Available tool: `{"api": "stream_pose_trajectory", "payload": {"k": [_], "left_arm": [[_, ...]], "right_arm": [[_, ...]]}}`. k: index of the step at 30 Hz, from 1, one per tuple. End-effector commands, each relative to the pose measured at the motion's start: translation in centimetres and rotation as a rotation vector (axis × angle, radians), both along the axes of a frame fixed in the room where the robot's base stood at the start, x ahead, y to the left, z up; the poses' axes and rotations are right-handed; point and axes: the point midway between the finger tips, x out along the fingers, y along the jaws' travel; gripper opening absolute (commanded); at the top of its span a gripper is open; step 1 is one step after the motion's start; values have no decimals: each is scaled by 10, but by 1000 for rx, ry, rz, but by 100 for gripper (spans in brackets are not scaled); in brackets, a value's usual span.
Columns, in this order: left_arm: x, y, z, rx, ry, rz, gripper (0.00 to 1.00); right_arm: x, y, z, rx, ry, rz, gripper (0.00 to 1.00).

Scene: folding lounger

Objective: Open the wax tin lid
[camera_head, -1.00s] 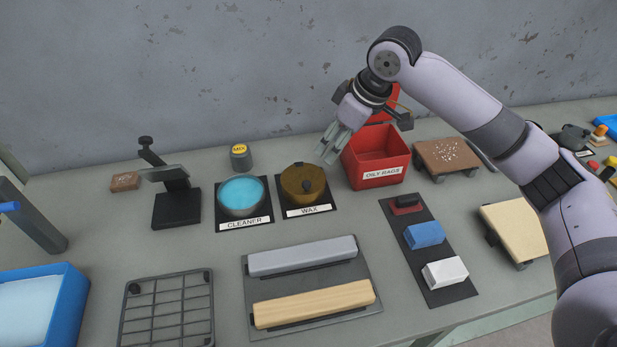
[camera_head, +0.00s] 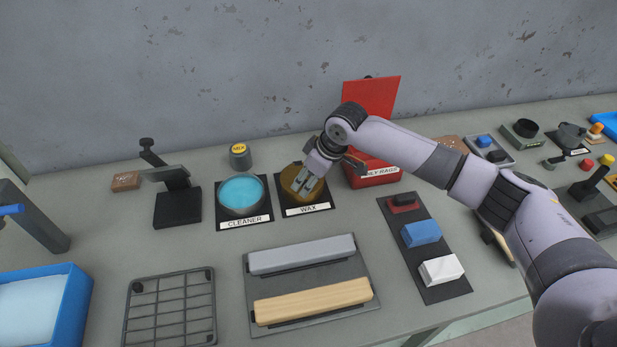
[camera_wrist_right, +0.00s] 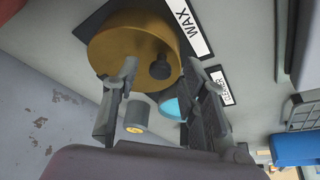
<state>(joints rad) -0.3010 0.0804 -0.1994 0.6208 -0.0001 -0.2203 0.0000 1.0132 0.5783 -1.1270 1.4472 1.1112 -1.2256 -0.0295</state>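The wax tin (camera_head: 291,180) is a round golden-brown tin on a dark mat labelled WAX, in the middle of the head view. Its lid is on, and a dark knob (camera_wrist_right: 160,67) stands on it in the right wrist view. My right gripper (camera_head: 307,191) is over the right part of the tin and hides part of the lid. In the right wrist view its two fingers (camera_wrist_right: 165,78) are apart, with the knob between their tips and a gap on each side. My left gripper is not in view.
The open cleaner tin (camera_head: 241,193) with blue liquid stands just left of the wax tin. A red oily rags bin (camera_head: 372,180) with its lid up stands just right. Sanding blocks (camera_head: 421,233) lie in front to the right.

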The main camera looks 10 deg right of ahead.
Motion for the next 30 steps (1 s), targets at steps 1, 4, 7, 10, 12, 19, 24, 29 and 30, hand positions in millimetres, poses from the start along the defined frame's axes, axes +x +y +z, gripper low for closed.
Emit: {"api": "stream_pose_trajectory", "payload": {"k": [1,4,7,10,12,19,24,29,30], "left_arm": [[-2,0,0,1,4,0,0],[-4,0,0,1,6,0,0],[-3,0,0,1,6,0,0],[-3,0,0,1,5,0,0],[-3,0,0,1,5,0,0],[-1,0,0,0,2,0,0],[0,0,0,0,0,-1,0],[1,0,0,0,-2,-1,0],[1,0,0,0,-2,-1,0]], "right_arm": [[0,0,0,0,0,0,39],[0,0,0,0,0,0,39],[0,0,0,0,0,0,35],[0,0,0,0,0,0,29],[0,0,0,0,0,0,24],[0,0,0,0,0,0,9],[0,0,0,0,0,0,0],[0,0,0,0,0,0,0],[0,0,0,0,0,0,0]]}}
